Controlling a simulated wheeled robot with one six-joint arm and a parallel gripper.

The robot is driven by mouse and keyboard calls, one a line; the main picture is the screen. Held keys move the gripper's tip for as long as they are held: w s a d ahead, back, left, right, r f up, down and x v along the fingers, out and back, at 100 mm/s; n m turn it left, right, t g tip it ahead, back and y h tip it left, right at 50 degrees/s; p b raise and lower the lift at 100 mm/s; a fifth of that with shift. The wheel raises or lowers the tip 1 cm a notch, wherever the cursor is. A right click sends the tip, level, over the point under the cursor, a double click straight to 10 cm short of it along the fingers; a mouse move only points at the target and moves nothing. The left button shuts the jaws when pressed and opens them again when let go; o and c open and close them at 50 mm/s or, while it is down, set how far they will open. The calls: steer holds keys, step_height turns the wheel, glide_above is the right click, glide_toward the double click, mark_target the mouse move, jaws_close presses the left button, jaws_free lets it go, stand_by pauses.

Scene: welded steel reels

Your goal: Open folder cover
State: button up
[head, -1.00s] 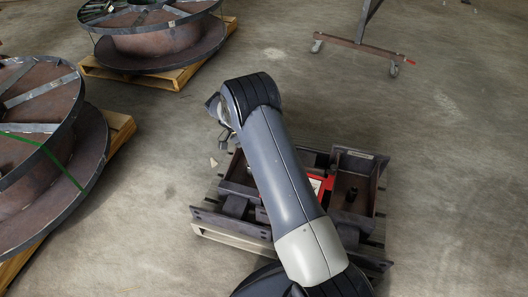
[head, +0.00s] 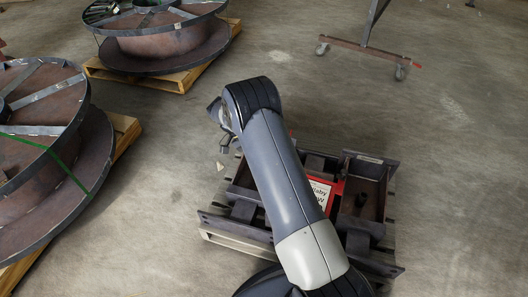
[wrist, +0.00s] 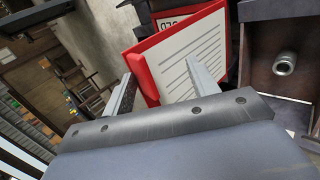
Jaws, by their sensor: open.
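A red folder (head: 320,194) with a white printed label lies among dark steel parts on a pallet, partly hidden behind my arm in the head view. In the wrist view the red folder (wrist: 208,52) shows a white sheet with grey lines, a red border and a wide red strip on its left. Part of a label shows at its top edge. I cannot tell how far the cover stands open. My gripper (wrist: 160,70) is open and empty, its two fingers apart in front of the folder's lower part.
Dark steel brackets (head: 375,170) stand on the pallet around the folder. A steel socket (wrist: 284,64) sits in a bracket at right. Large steel reels (head: 40,110) on wooden pallets stand at left. A wheeled stand (head: 362,50) is at the back. Concrete floor between is clear.

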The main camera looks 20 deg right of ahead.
steer(key=shift+s+a+f, duration=0.1)
steer(key=shift+a+f, duration=0.1)
steer(key=shift+f, duration=0.15)
steer(key=shift+c, duration=0.4)
steer(key=p+v, duration=0.1)
steer(key=v, duration=0.6)
steer(key=p+v, duration=0.1)
steer(key=v, duration=0.3)
steer(key=shift+d+r+p, duration=0.2)
steer(key=shift+r+p, duration=0.1)
steer(key=shift+r, duration=0.05)
steer(key=shift+c, duration=0.4)
steer(key=b+x, duration=0.1)
steer(key=x, duration=0.7)
steer(key=shift+f+b, duration=0.15)
steer(key=shift+b, duration=0.15)
